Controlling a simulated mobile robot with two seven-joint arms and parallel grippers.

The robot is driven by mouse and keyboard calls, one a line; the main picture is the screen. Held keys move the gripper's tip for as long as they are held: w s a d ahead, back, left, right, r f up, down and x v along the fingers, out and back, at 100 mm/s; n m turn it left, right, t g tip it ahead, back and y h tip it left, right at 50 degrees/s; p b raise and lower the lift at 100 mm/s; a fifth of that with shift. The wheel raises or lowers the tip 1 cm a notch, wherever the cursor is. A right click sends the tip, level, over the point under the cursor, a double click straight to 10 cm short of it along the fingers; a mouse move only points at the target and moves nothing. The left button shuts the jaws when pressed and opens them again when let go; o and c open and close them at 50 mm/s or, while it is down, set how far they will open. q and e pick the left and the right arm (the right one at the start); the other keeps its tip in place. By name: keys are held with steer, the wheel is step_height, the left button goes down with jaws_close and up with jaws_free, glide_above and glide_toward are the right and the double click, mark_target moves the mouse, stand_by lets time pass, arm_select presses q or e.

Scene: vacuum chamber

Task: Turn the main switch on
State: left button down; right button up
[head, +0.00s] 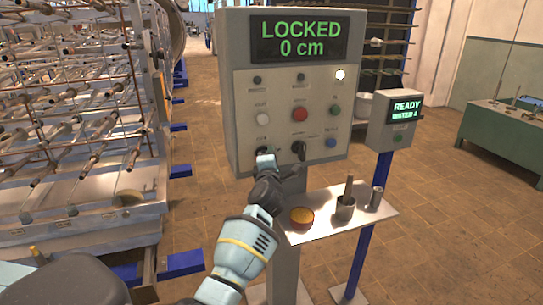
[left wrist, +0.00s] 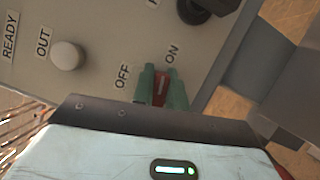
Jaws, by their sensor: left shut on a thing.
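The control box (head: 236,95) stands upright and its green display (head: 294,40) reads "LOCKED 0 cm". My left gripper (head: 266,158) is at the lower left of its panel, where it hides the main switch in the head view. In the left wrist view, the two green fingertips of my left gripper (left wrist: 161,88) are shut on the red main switch (left wrist: 160,89), one on each side. A label "OFF" (left wrist: 122,77) is at its left and "ON" (left wrist: 172,54) at its upper right. The white mark on the switch lies between the two labels. My right gripper is not in view.
A black knob (head: 298,148) sits just right of my left gripper, with a red button (head: 299,114) above. A shelf (head: 333,223) below holds several small items. A smaller "READY" box (head: 397,120) stands at right, and a large rack (head: 80,130) at left.

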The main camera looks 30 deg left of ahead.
arm_select(q)
steer(key=shift+s+a+f+m+g, duration=0.1)
steer(key=shift+a+f+m+g, duration=0.15)
steer(key=shift+m, duration=0.3)
steer(key=shift+f+m+g, duration=0.15)
steer(key=shift+m+g, duration=0.2)
steer(key=shift+m, duration=0.2)
steer(key=c, duration=1.4)
jaws_free()
steer(key=shift+s+r, duration=0.1)
steer(key=shift+s, duration=0.05)
steer(key=shift+h, duration=0.3)
steer(key=shift+s+d, duration=0.15)
steer(key=shift+s, duration=0.05)
steer(key=v, duration=0.7)
steer(key=shift+d, duration=0.15)
steer(key=shift+s, duration=0.15)
